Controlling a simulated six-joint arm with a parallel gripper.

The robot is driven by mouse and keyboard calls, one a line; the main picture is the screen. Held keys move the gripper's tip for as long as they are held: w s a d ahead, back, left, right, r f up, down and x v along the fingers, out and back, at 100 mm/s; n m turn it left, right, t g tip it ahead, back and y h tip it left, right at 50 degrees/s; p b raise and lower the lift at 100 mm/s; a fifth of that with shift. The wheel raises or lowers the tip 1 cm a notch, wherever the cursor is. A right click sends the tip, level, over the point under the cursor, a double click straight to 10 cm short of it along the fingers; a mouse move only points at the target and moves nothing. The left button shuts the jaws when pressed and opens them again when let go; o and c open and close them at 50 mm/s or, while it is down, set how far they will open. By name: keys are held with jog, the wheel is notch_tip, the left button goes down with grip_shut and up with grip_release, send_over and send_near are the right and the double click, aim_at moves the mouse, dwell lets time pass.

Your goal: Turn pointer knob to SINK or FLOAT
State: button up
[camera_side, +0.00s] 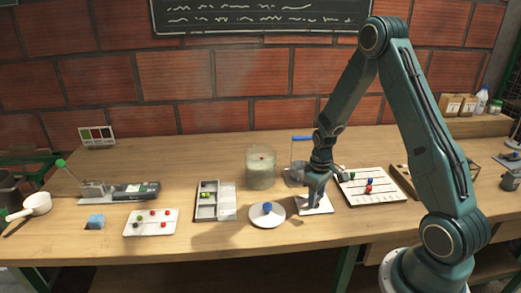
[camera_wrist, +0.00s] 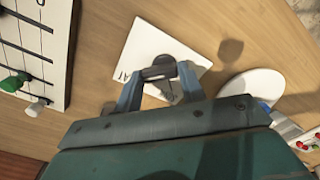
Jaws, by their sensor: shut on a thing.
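A white square plate (camera_side: 325,209) lies on the bench under my gripper (camera_side: 316,192). The plate also shows in the wrist view (camera_wrist: 150,40), with a few dark letters at its left edge, partly hidden. A dark grey pointer knob (camera_wrist: 171,87) stands on the plate. My gripper is shut on the knob, one finger on each side, in the wrist view. The knob is partly covered by the fingers, and I cannot tell which word it points to. In the side view, my gripper hides the knob.
A white board with coloured sliders (camera_side: 373,186) is close on the right. A round white dish with a blue knob (camera_side: 267,210) is close on the left. A glass jar (camera_side: 261,168) and a blue-handled wire object (camera_side: 302,138) stand behind. Bare bench lies in front.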

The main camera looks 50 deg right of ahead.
jog(key=shift+m, duration=0.3)
jog(key=o, duration=1)
jog(key=shift+r, duration=0.1)
notch_tip(320, 180, up, 14)
jog(key=shift+f, duration=0.15)
dwell(0.3)
